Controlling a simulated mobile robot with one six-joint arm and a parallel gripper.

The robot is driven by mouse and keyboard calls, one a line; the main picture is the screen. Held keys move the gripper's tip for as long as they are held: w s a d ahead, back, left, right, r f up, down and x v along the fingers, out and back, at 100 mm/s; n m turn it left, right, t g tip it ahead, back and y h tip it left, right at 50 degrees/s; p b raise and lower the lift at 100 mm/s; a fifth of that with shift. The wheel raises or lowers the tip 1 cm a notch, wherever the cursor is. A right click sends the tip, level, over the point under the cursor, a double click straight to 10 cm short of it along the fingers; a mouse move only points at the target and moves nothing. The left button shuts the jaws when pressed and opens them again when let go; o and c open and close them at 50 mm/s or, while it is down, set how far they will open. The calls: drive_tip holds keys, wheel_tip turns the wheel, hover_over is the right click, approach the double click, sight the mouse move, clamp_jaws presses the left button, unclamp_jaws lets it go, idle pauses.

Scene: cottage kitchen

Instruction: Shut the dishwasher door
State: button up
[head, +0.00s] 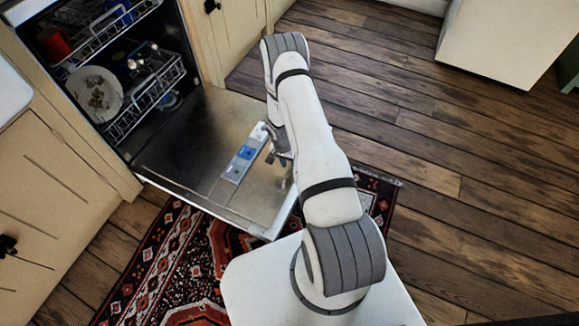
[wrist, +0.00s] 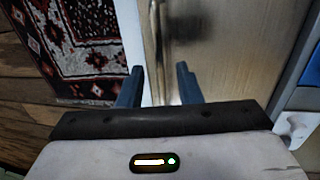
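The dishwasher door (head: 190,150) is folded down and open, its metallic inner face up, with a blue-and-grey dispenser panel (head: 243,158) on it. The dishwasher tub (head: 150,40) stands open at the upper left. My arm crosses the door's right part, and my gripper is partly hidden behind it in the head view. In the wrist view my gripper (wrist: 160,87) has its two fingers apart with nothing held. The door's pale edge and metallic inner face (wrist: 215,45) show behind and between the fingers. I cannot tell whether the fingers touch the door.
The upper rack (head: 95,30) and lower rack (head: 150,95) sit inside the tub; a plate (head: 95,94) stands in the lower one. A patterned rug (head: 170,265) lies under and before the door. Wooden floor at right is clear up to a white cabinet (head: 505,45).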

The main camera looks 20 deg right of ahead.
drive_tip(key=shift+s+d+f, duration=0.1)
drive_tip(key=shift+f, duration=0.45)
clamp_jaws()
